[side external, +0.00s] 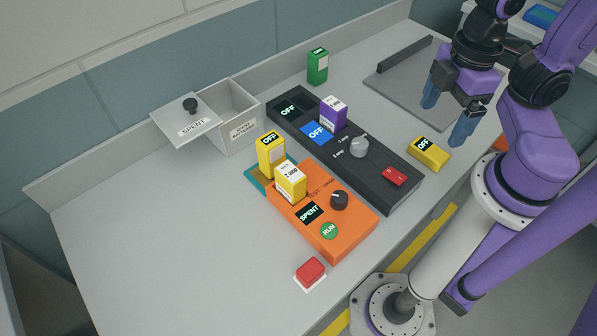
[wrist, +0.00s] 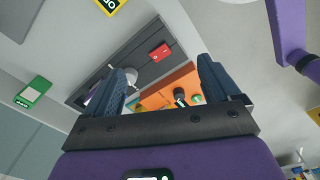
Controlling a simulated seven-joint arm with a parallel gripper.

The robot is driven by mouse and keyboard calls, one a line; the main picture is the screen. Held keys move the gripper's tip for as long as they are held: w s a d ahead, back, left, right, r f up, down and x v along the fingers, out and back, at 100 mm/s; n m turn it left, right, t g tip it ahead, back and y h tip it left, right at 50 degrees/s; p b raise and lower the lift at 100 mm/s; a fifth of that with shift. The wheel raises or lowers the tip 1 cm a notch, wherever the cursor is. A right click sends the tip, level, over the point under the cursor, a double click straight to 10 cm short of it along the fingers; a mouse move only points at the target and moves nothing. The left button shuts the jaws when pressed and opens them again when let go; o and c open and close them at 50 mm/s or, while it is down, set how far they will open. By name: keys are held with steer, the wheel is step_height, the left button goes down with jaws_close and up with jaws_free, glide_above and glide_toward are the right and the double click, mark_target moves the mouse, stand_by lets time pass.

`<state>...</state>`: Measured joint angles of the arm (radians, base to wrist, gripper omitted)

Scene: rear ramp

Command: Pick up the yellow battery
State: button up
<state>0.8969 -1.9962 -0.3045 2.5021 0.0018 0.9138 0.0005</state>
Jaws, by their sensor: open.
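Three yellow blocks are in the side view. One yellow block (side external: 429,154) with a black OFF label lies on the bench right of the dark charger. Its edge shows at the top of the wrist view (wrist: 110,4). A second yellow block (side external: 270,155), also marked OFF, stands upright on a teal pad (side external: 255,178). A third yellow block (side external: 290,184), with a pale top label, stands upright at the orange tester (side external: 345,226). My gripper (side external: 446,114) is open and empty, above the bench near the lying block and apart from it. Its fingers show in the wrist view (wrist: 167,68).
The dark charger (side external: 385,155) holds a purple block (side external: 333,113). A green block (side external: 318,67) stands behind it. A grey SPENT box (side external: 240,128) has its lid (side external: 186,124) beside it. A grey tray (side external: 400,85) and red button (side external: 310,271) also occupy the bench. The left bench is clear.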

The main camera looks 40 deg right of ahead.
steer(key=w+a+r+n, duration=0.2)
steer(key=w+a, duration=0.7)
steer(key=a, duration=0.1)
steer(key=r+n, duration=0.1)
steer(key=n, duration=0.2)
glide_above(290, 172)
steer(key=f, duration=1.1)
steer(key=shift+d+f, duration=0.2)
steer(key=shift+f, duration=0.2)
steer(key=shift+a+f, duration=0.2)
steer(key=shift+f, duration=2.4)
steer(key=c, duration=1.3)
steer(key=shift+r, duration=0.1)
